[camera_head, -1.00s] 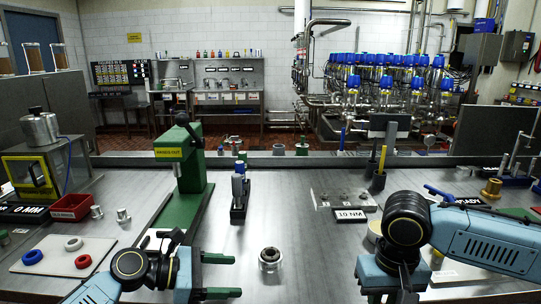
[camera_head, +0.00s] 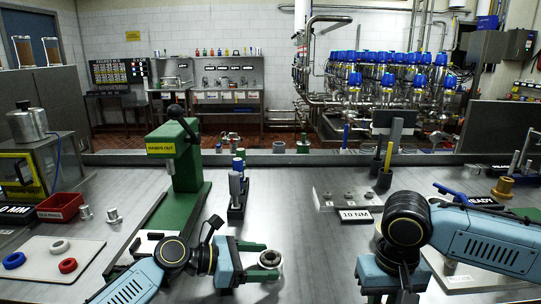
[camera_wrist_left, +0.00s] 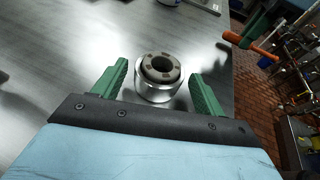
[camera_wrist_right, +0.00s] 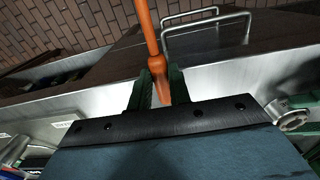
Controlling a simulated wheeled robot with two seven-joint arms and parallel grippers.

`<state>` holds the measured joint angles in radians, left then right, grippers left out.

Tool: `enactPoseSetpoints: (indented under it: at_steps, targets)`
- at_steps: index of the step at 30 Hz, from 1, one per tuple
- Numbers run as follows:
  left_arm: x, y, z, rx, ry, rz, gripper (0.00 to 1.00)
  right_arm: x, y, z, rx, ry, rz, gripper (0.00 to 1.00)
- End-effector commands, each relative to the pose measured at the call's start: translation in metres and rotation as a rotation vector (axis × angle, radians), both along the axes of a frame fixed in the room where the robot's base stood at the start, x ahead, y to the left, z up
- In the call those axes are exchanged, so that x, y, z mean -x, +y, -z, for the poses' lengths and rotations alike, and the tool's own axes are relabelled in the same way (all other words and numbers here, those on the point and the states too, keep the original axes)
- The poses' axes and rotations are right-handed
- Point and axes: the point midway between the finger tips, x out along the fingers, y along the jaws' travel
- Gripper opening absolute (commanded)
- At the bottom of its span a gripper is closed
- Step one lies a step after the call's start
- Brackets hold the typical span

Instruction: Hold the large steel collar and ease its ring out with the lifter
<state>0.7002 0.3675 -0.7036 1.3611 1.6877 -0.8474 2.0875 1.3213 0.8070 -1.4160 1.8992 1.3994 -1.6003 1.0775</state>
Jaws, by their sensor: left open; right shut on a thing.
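The large steel collar (camera_head: 270,260) stands upright on the bench and shows a dark, notched ring (camera_wrist_left: 160,67) in its mouth. The collar also shows in the left wrist view (camera_wrist_left: 153,92). My left gripper (camera_head: 260,261) is open, with one green finger on each side of the collar. In the left wrist view a gap shows beside each finger. My right gripper (camera_wrist_right: 155,88) is shut on the orange lifter (camera_wrist_right: 151,35). The lifter also shows in the left wrist view (camera_wrist_left: 248,42), off to the right of the collar. In the head view the right fingers are hidden.
A green press (camera_head: 185,165) stands behind my left arm. A white board (camera_head: 45,262) with blue, white and red rings lies at the left. A grey plate (camera_head: 345,196) and a 10 NM sign (camera_head: 356,216) lie right of centre.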

Motion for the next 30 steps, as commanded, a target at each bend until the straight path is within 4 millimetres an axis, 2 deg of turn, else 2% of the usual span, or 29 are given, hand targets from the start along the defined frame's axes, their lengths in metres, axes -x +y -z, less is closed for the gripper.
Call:
enactPoseSetpoints:
  at_steps: [6,15,22,30]
  targets:
    - [-0.0037,-0.0122,0.0041,0.000,-0.001,0.000,0.72,0.0001,0.0000,-0.0019,0.000,0.000,0.000,0.00]
    - [-0.0040,-0.0132,0.0049,-0.001,-0.001,0.000,0.72,0.0001,0.0001,-0.0018,0.000,0.000,0.000,0.00]
    - [-0.0039,-0.0131,0.0049,-0.001,-0.001,0.000,0.43,0.0001,0.0001,-0.0018,0.000,0.000,0.000,0.00]
    - [-0.0039,-0.0129,0.0049,-0.001,-0.001,0.000,0.43,0.0000,0.0001,-0.0019,0.000,0.000,0.000,0.00]
